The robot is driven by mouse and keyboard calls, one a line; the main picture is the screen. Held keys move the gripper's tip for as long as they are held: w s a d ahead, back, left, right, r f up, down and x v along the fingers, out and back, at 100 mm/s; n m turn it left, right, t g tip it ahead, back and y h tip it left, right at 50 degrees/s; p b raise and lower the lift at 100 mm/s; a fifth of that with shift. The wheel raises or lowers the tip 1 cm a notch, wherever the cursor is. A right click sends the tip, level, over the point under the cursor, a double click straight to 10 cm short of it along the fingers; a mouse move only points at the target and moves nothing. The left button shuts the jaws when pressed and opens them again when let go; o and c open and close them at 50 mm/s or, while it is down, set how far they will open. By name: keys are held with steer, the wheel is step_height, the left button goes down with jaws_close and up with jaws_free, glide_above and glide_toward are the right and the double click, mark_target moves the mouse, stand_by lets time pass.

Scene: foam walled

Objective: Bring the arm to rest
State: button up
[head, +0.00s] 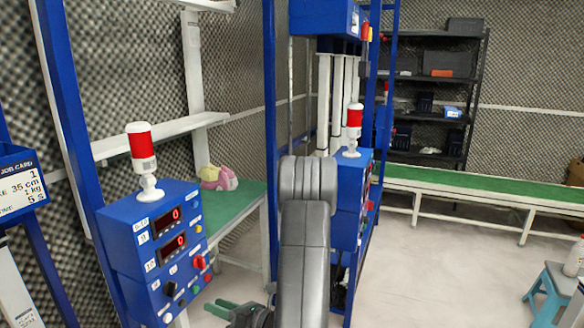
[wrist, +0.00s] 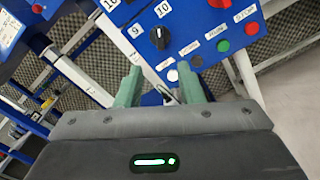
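My gripper (wrist: 160,80) shows in the wrist view with its two green fingers apart and nothing between them. It points at the lower part of a blue control box (wrist: 205,35) with a black knob and several coloured buttons. In the head view my gripper (head: 232,308) is at the bottom edge, partly cut off, just below and right of the same blue control box (head: 150,250). My grey arm rises in the middle of the head view and bends down toward the gripper. I cannot tell whether the fingers touch the box.
A second blue control box (head: 345,190) with a red-and-white lamp (head: 354,120) stands behind my arm. A green-topped table (head: 235,205) holds a pink and yellow item (head: 218,178). A green conveyor (head: 470,188) and black shelf (head: 430,95) are at the back. Floor at right is open near a blue stool (head: 550,285).

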mark_target(174, 290)
steer(key=p+x, duration=0.2)
steer(key=x, duration=1.1)
steer(key=shift+a+r, duration=0.1)
steer(key=shift+a, duration=0.25)
steer(key=shift+w+a, duration=0.15)
steer(key=shift+a, duration=0.05)
steer(key=shift+d+n, duration=0.15)
steer(key=shift+n, duration=0.85)
steer(key=n, duration=0.4)
steer(key=shift+p, duration=0.4)
steer(key=n+p, duration=0.1)
steer(key=n, duration=0.2)
steer(key=n+p, duration=0.1)
steer(key=n, duration=0.1)
steer(key=shift+s+n+p, duration=0.25)
steer(key=shift+n+p, duration=0.15)
steer(key=b+v, duration=0.1)
steer(key=v, duration=0.1)
steer(key=shift+s+d, duration=0.15)
steer(key=shift+d, duration=0.2)
steer(key=shift+s+d, duration=0.2)
steer(key=shift+d, duration=0.25)
